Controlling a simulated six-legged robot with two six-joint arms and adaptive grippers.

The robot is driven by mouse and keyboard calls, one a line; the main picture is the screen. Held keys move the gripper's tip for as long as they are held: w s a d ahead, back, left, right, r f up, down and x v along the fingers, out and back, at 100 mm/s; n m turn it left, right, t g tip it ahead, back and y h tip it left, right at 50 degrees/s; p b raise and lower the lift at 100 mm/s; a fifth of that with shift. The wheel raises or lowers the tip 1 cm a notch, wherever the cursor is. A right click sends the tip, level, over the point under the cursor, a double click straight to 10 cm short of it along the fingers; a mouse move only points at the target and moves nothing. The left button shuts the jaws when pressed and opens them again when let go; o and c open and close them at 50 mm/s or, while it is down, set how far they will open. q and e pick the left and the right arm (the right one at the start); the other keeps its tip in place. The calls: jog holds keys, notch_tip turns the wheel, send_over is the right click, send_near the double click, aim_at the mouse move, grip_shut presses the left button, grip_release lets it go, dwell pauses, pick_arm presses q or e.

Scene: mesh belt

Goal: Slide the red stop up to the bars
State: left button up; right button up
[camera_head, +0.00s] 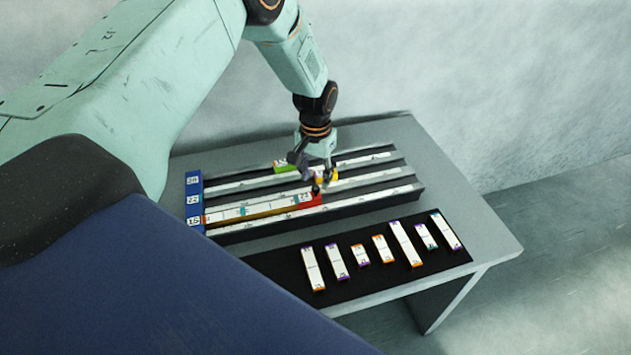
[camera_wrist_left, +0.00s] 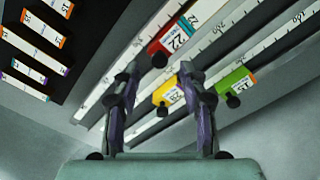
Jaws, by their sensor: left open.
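The red stop (camera_head: 314,201) sits in the front channel of the rack, with a white number label and a dark round knob. It also shows in the wrist view (camera_wrist_left: 156,47). Bars (camera_head: 250,211) with white faces and teal marks lie in that channel to its left; I cannot tell whether the stop touches them. My left gripper (camera_head: 315,177) is above the rack, open, close over the red stop. In the wrist view its fingertips (camera_wrist_left: 160,76) are spread, with the red stop's knob just beyond the gap. My right gripper is not in view.
A yellow stop (camera_head: 333,176) and a green stop (camera_head: 284,168) sit in the channels behind. A blue numbered block (camera_head: 194,201) closes the rack's left end. Several loose bars, including this one (camera_head: 404,243), lie on a black mat (camera_head: 345,287) in front.

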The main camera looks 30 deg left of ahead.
aim_at(316, 187)
pick_arm(q)
notch_tip(316, 187, up, 9)
dwell(0.3)
dwell(0.5)
